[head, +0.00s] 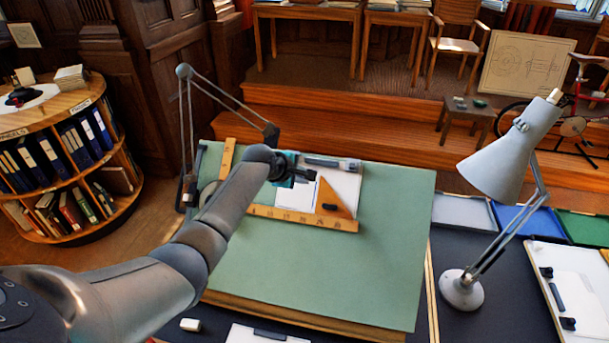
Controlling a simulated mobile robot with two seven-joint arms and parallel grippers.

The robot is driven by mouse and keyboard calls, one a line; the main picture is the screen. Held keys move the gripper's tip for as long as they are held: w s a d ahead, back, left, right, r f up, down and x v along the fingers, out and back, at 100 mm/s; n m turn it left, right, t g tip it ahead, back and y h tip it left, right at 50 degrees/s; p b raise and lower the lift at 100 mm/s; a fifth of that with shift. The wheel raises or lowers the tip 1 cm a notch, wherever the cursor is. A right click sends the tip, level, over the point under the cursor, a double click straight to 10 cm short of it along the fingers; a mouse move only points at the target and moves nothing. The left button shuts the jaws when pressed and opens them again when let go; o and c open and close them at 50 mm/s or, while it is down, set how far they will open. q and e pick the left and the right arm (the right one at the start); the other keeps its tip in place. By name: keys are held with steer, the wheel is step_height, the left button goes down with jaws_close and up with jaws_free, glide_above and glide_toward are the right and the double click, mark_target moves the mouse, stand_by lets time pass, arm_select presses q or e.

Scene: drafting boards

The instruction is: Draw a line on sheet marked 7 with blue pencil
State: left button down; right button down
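A white sheet (347,183) lies on the upper part of the green drafting board (370,265); no number on it is readable. An orange set square (334,204) lies over its lower right, against a wooden straightedge (335,223). A dark and grey bar (333,163) lies along the sheet's top edge. My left gripper (306,175) is over the sheet's upper left part and hides some of it. Its fingers are too small and dark to tell whether they are open or hold anything. I cannot make out a blue pencil. My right gripper is not in view.
A grey desk lamp (505,165) stands right of the board. Grey (463,212), blue (520,221) and green (583,229) trays lie behind it. Another board with paper (590,295) is at the right edge. A white block (190,325) and another sheet (245,335) lie in front.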

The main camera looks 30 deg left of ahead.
arm_select(q)
steer(key=shift+d+v, duration=0.15)
steer(key=shift+v, duration=0.55)
steer(key=shift+d+v, duration=0.2)
steer(key=shift+v, duration=0.5)
steer(key=s+r, duration=0.3)
steer(key=r, duration=0.3)
steer(key=shift+s+d+r, duration=0.25)
steer(key=shift+d+r, duration=0.05)
steer(key=shift+d, duration=0.2)
